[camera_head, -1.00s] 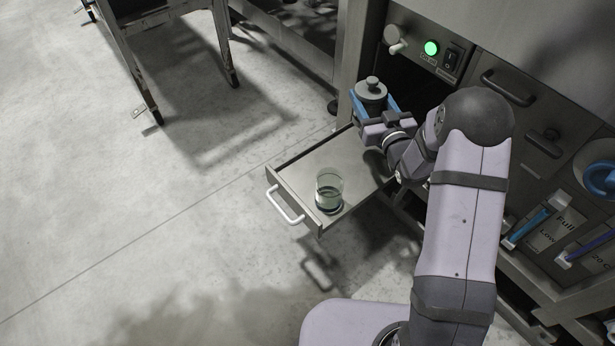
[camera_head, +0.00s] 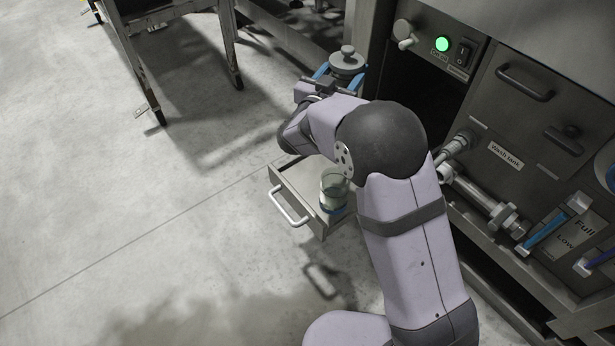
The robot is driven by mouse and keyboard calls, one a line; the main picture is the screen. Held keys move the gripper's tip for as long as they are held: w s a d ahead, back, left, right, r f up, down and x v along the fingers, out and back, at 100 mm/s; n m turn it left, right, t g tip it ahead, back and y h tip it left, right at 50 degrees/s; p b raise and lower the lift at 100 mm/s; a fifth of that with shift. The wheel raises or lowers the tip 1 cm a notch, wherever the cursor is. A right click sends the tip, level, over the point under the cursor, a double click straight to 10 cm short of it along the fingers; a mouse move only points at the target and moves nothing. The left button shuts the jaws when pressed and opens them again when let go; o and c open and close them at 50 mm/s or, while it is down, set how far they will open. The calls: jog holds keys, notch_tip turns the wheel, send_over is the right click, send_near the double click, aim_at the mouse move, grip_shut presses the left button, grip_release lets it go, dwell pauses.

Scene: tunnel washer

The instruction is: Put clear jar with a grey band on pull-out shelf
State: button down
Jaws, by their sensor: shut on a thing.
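My gripper (camera_head: 341,73), with blue fingers, is shut on a jar with a grey lid and a round knob (camera_head: 347,60). It holds the jar upright beyond the far end of the pull-out shelf in the picture; its height is hard to judge. The jar's body is mostly hidden, so I cannot see a grey band. The metal pull-out shelf (camera_head: 302,180) stands out from the machine, with a white handle (camera_head: 287,207). My arm hides its far part. A clear glass vessel (camera_head: 334,187) with a bluish lower part stands on the shelf near its front right corner.
The machine front (camera_head: 500,120) has a green lamp (camera_head: 442,44), a switch (camera_head: 463,53), handles and pipes (camera_head: 480,190) right of my arm. A metal frame with legs (camera_head: 135,65) stands at the upper left. The floor left of the shelf is clear.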

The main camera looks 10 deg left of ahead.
jog(key=s+a+f+m+g+h+b, duration=0.1)
jog(key=s+a+f+m+g+h, duration=0.1)
jog(key=s+a+f+h, duration=0.3)
jog(key=s+a+f+m+g+b, duration=0.1)
jog(key=s+a+f+m+b, duration=0.15)
jog(key=s, duration=0.45)
jog(key=shift+f+b, duration=2.7)
jog(key=shift+f, duration=2.35)
jog(key=shift+f+n, duration=0.2)
jog(key=shift+n, duration=0.05)
jog(key=c, duration=0.7)
grip_release()
jog(key=shift+s+a+r, duration=0.15)
jog(key=shift+r, duration=0.05)
jog(key=shift+p+v, duration=3)
jog(key=shift+v, duration=2.8)
